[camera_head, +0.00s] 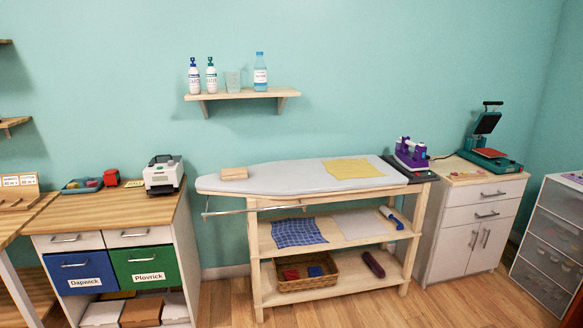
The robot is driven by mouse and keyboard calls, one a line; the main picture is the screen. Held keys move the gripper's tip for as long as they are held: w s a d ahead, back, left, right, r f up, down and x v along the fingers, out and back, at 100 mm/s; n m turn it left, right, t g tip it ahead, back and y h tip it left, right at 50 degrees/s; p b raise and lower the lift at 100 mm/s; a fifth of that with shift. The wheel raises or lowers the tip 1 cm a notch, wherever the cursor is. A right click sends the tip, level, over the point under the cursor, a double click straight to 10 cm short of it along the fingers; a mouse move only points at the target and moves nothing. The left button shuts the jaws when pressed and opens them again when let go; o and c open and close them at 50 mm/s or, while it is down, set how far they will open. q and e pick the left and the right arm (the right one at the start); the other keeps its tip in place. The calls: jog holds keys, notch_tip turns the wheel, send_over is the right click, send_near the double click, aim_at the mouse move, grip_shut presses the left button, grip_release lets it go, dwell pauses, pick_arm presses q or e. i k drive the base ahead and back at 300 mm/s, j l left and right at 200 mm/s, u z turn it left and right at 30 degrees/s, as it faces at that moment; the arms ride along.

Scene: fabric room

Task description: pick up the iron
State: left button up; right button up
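A purple iron (410,153) with white parts stands on a dark rest (420,175) at the right end of the ironing board (285,179). A yellow cloth (353,168) lies on the board to the left of the iron. A small wooden block (234,173) sits toward the board's left end. Neither of my grippers is in the head view, and nothing there touches the iron.
A white cabinet (470,216) with a green heat press (490,150) stands right of the board. A drawer unit (560,235) is at the far right. A cabinet with a white machine (163,174) stands left. Wooden floor (400,308) is clear in front.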

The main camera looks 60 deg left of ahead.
aim_at(409, 160)
jog(key=u, duration=1.6)
